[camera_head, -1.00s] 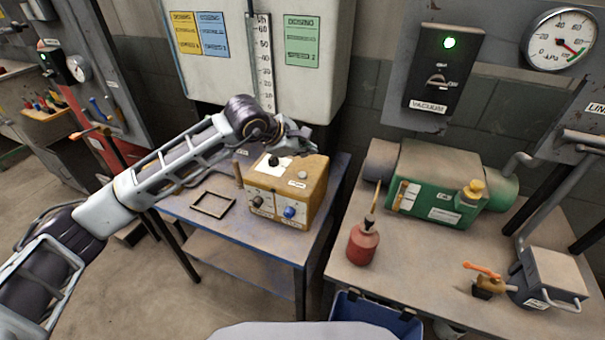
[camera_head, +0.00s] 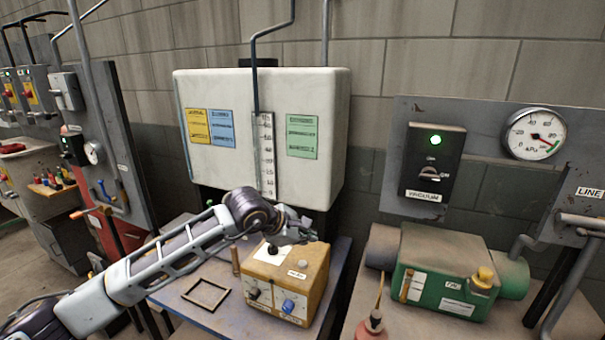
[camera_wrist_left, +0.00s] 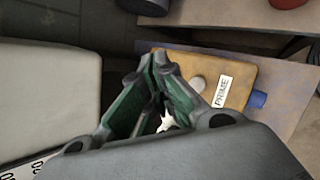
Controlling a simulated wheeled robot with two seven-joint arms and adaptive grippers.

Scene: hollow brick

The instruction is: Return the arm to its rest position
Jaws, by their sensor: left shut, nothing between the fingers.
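My left arm (camera_head: 170,262) comes in from the lower left in the head view. Its gripper (camera_head: 308,234) hangs just above a yellow control box (camera_head: 290,275) on the blue-edged table. In the left wrist view the gripper's fingers (camera_wrist_left: 152,62) are closed together, with nothing between them. The yellow box also shows in the left wrist view (camera_wrist_left: 228,66), beyond the fingers, with a pale button and a PRIME label. My right gripper is in neither view.
A white tank (camera_head: 262,135) stands behind the yellow box, close to the gripper. A small dark frame (camera_head: 206,294) lies on the table (camera_head: 172,296). To the right are a green pump (camera_head: 445,270), a red oil can (camera_head: 372,326) and a VACUUM switch box (camera_head: 432,165).

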